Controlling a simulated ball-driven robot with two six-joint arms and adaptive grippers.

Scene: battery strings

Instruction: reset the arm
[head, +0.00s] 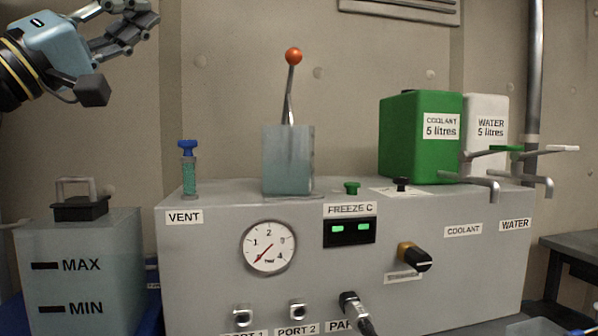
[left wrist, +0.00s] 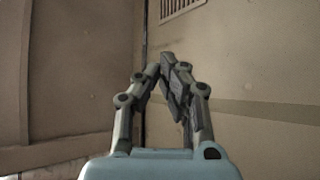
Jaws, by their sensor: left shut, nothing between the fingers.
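My left gripper (head: 140,22) is raised at the top left of the head view, above the grey tank with MAX and MIN marks. Its fingers are together and hold nothing. In the left wrist view my left gripper (left wrist: 172,75) points at bare wall, with its fingertips meeting and no object between them. It touches nothing. My right gripper is in neither view.
A grey machine (head: 200,262) fills the middle, with a red-knobbed lever (head: 293,57), a gauge (head: 267,247) and a blue-topped vent (head: 188,165). A green coolant container (head: 408,145) and white water container (head: 487,107) stand on it. The lidded tank (head: 80,250) is left.

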